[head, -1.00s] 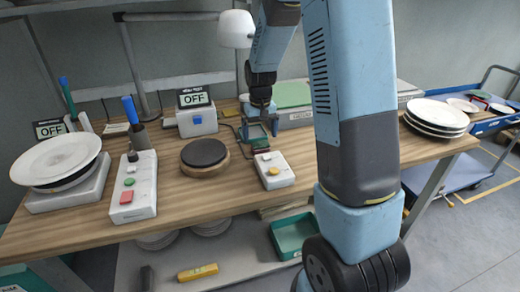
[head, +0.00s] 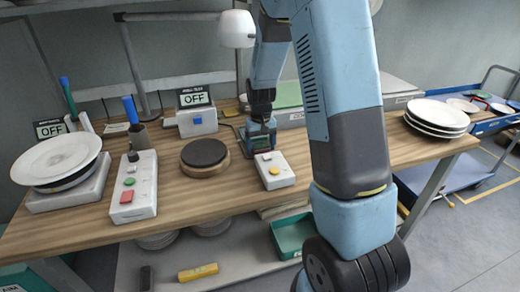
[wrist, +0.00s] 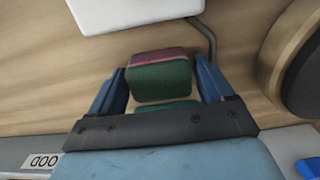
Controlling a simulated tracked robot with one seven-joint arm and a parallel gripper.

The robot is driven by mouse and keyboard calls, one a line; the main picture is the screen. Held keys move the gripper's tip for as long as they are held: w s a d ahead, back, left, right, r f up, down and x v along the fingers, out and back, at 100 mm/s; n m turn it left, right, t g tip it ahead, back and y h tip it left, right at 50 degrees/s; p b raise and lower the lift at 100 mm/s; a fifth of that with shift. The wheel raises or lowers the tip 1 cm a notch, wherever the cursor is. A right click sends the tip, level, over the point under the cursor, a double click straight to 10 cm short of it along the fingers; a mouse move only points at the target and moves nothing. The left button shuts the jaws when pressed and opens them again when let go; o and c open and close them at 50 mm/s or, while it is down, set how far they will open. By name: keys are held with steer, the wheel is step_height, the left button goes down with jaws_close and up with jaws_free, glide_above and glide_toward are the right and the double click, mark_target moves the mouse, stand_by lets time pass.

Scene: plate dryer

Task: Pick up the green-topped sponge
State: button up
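The green-topped sponge (wrist: 160,80) shows in the wrist view as a small block with a dark green face and a maroon strip along one edge. It lies between the two blue fingers of my gripper (wrist: 160,66), with a narrow gap on each side. My gripper is open. A second green patch (wrist: 166,105) shows near the palm, mostly hidden by it, and I cannot tell what it is. In the head view my gripper (head: 262,146) is low over the wooden table, behind the white box with a yellow button. The sponge is hard to make out there.
The white box (head: 274,171) stands just in front of my gripper, and the dark round disc (head: 205,153) is to its left. A grey case with a green top (head: 288,95) is behind. A plate stack (head: 436,116) sits at the table's right end.

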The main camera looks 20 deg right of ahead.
mark_target(261, 144)
steer(key=c, duration=0.8)
steer(key=shift+r, duration=0.35)
step_height(261, 144, up, 2)
steer(key=shift+r, duration=0.15)
steer(key=shift+s+d+r, duration=0.45)
steer(key=shift+s+r, duration=1.25)
steer(key=shift+s, duration=0.6)
steer(key=shift+s+d+r, duration=0.45)
steer(key=shift+s+r, duration=1.2)
steer(key=shift+s, duration=0.65)
steer(key=shift+s+d+r, duration=0.45)
steer(key=shift+s+r, duration=1.25)
steer(key=shift+s, duration=0.6)
